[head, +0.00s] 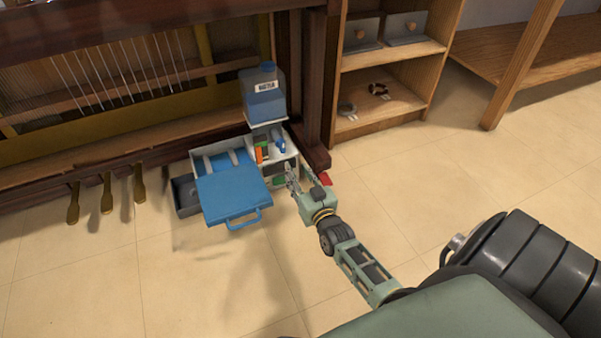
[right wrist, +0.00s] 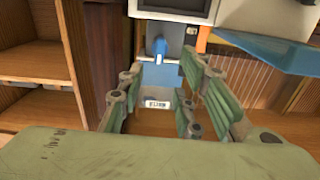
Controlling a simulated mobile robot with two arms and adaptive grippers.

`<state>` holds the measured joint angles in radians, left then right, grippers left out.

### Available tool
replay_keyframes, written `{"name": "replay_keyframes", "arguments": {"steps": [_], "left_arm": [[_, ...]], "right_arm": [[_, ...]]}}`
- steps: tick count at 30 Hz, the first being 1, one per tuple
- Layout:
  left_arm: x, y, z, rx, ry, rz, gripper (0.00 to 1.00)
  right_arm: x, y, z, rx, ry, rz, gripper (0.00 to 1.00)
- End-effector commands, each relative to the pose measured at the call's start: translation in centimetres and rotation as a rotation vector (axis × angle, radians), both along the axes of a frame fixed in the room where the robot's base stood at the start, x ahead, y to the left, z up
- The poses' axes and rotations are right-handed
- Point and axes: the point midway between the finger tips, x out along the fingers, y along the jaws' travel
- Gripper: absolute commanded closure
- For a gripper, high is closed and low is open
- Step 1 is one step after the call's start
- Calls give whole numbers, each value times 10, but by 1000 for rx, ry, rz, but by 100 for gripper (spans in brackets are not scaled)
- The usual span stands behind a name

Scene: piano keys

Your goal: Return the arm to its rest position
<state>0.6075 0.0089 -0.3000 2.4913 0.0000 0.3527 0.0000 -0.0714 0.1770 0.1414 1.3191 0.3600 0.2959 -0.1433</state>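My right arm reaches in from the lower right in the head view. Its gripper (head: 291,176) is beside the small white shelf unit (head: 286,160) near the piano's right leg. In the right wrist view the two fingers of the right gripper (right wrist: 163,68) stand apart, and nothing is seen held between them. The scene appears upside down there. My left gripper and arm are not in view.
A blue jug (head: 264,94) stands on the white unit. The piano (head: 110,140) and its pedals are behind and left. A wooden shelf (head: 392,131) is at the back right. Tiled floor (head: 420,190) is clear.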

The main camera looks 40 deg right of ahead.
Motion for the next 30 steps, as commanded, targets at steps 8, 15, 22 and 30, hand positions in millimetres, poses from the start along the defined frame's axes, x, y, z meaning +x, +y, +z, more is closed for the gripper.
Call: {"name": "replay_keyframes", "arguments": {"steps": [8, 15, 22, 30], "left_arm": [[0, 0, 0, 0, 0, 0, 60], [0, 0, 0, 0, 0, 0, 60], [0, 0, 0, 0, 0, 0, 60], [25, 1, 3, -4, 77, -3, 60]], "right_arm": [[-15, 4, 1, 0, -1, 0, 68], [-15, 4, 0, 0, 0, 0, 68], [-15, 4, 1, 0, -1, 1, 68], [-12, 52, 98, -37, -167, 83, 68]]}}
